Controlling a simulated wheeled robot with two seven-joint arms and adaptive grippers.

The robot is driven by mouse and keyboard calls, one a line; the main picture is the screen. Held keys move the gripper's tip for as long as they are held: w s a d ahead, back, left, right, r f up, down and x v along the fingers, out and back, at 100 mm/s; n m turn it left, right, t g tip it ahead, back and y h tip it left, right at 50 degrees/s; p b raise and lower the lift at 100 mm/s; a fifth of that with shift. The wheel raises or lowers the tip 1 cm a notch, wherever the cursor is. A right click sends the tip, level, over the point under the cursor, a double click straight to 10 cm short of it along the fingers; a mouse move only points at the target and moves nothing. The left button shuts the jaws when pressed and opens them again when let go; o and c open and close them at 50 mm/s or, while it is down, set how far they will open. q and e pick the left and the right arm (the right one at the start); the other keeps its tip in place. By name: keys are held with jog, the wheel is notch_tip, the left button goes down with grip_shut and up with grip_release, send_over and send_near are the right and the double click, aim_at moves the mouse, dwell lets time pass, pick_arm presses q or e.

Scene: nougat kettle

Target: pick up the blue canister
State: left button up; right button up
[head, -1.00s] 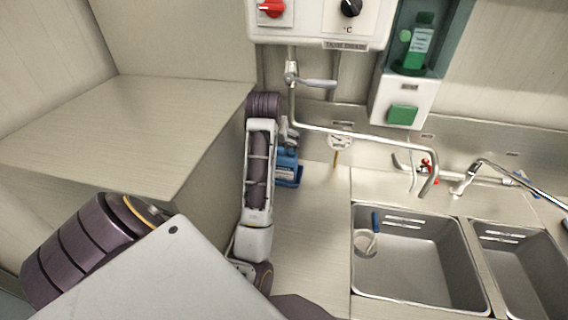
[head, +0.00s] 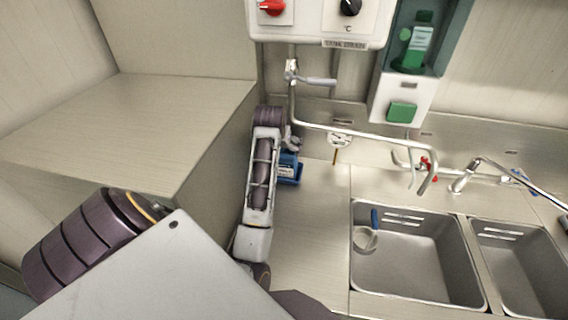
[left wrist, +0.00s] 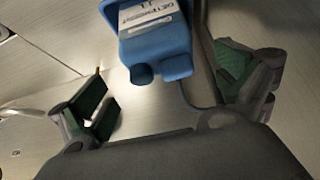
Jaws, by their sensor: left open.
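The blue canister (head: 287,166) stands on the steel counter against the back wall, partly hidden behind my left arm in the head view. In the left wrist view the canister (left wrist: 155,45), with a white printed label, shows at the top centre, between and beyond the fingers. My left gripper (left wrist: 168,92) is open, with its green-padded fingers wide apart on either side. No finger visibly touches the canister. In the head view my left gripper (head: 293,138) is small and mostly hidden by its wrist, right beside the canister. My right gripper is not in view.
A raised steel block (head: 125,125) stands left of my arm. A bent pipe (head: 365,137) runs above the counter, under a control box (head: 320,20). A sink (head: 420,260) with a blue-handled item (head: 372,230) lies to the right. The counter (head: 315,225) between is clear.

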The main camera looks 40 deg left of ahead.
aim_at(283, 152)
pick_arm(q)
jog(key=shift+w+a+f, duration=0.2)
jog(key=shift+w+f, duration=0.15)
jog(key=shift+f, duration=0.25)
jog(key=shift+f, duration=0.1)
jog(key=shift+p+x, duration=0.75)
jog(key=shift+x, duration=1.8)
jog(key=shift+w, duration=0.1)
jog(key=c, duration=1.8)
jog(key=shift+o, duration=0.2)
